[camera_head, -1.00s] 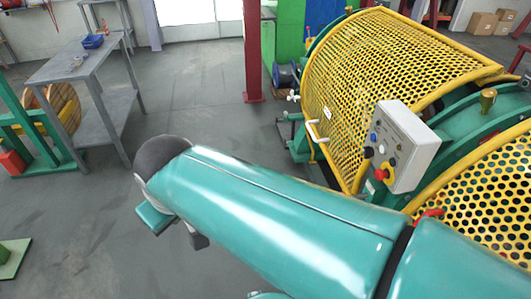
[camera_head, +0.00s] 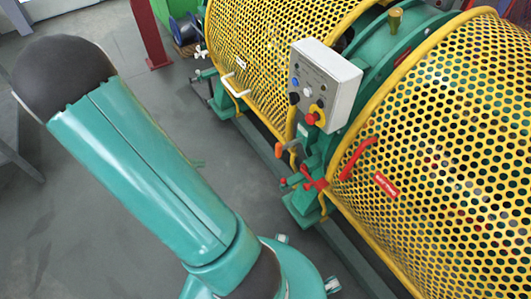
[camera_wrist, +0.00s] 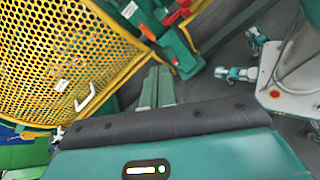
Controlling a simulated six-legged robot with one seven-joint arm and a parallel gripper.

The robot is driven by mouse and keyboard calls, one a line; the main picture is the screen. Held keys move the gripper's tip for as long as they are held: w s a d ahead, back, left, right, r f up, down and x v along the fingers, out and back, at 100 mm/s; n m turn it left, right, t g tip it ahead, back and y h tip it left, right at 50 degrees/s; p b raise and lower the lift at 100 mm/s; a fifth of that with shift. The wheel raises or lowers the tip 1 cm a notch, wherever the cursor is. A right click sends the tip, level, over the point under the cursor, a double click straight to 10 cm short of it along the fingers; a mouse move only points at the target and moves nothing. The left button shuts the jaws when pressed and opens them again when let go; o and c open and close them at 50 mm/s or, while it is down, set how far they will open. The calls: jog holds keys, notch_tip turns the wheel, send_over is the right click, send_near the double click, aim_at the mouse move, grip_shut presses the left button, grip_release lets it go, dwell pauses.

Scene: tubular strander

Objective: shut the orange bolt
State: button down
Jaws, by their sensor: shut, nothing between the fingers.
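The orange bolt (camera_head: 279,150) shows in the head view as a small orange-knobbed handle on the green frame, below the grey control box. I cannot tell how far it is slid. A red lever (camera_head: 317,184) sits just below and right of it. In the wrist view, red-orange handles (camera_wrist: 177,17) show at the top on the green frame; I cannot clearly tell the bolt among them. My gripper (camera_wrist: 160,68) shows in the wrist view with its fingers together and empty, apart from the handles. It is not seen in the head view.
Yellow perforated guards (camera_head: 430,160) stand on both sides of the green frame. A grey control box (camera_head: 325,85) with a red knob juts out above. A white handle (camera_head: 236,85) is on the left guard. Open grey floor (camera_head: 130,35) lies at left.

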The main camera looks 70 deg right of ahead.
aim_at(276, 151)
jog(key=s+d+f+n+g+h, duration=0.1)
jog(key=s+d+f+n+h, duration=0.25)
jog(key=f, duration=0.35)
jog(key=s+d+f+n+g+h, duration=0.1)
jog(key=s+d+f+n+h, duration=0.15)
jog(key=s+d+f, duration=0.4)
jog(key=shift+n, duration=0.3)
jog(key=x, duration=0.7)
jog(key=f+x, duration=0.1)
jog(key=x, duration=0.3)
jog(key=shift+d, duration=0.35)
jog(key=x, duration=0.5)
jog(key=shift+s+f, duration=0.1)
jog(key=shift+s, duration=0.1)
jog(key=shift+s+d, duration=0.25)
jog(key=shift+w+a, duration=0.1)
jog(key=shift+w, duration=0.15)
jog(key=v, duration=1.4)
jog(key=shift+w, duration=0.25)
